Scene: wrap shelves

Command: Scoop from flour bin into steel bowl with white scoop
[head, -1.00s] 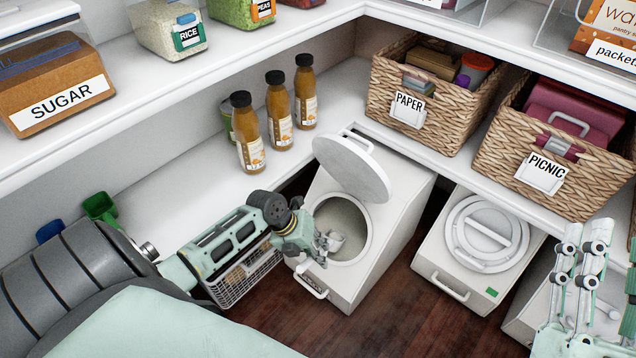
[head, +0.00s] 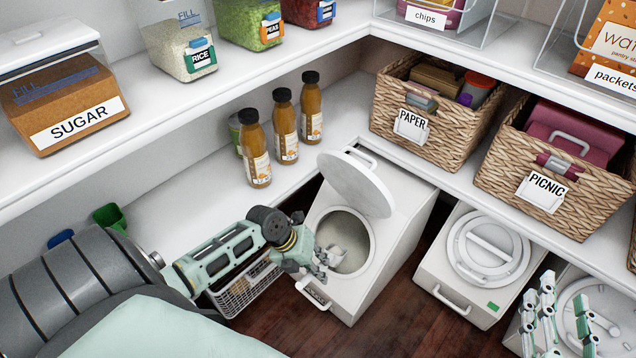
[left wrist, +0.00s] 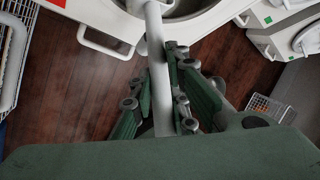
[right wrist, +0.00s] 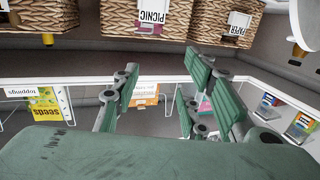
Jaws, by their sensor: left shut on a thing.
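The flour bin (head: 376,268) is a white, slanted floor bin with its round lid (head: 357,183) raised. Pale contents (head: 345,240) show through its round opening; its label is not readable. My left gripper (head: 325,262) is at the near-left rim of the opening. In the left wrist view it is shut around the pale handle of the white scoop (left wrist: 155,50), which runs up toward the bin's opening. The scoop's bowl end is not clear. My right gripper (right wrist: 158,95) is open and empty; in the head view it is at the lower right. I see no steel bowl.
A closed white bin (head: 472,265) stands to the right, with another beyond it. A wire basket (head: 243,290) is beneath my left arm. Several bottles (head: 284,130) stand on the lower shelf. Wicker baskets (head: 425,125) line the right shelf. Dark floor (head: 400,320) lies between the bins.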

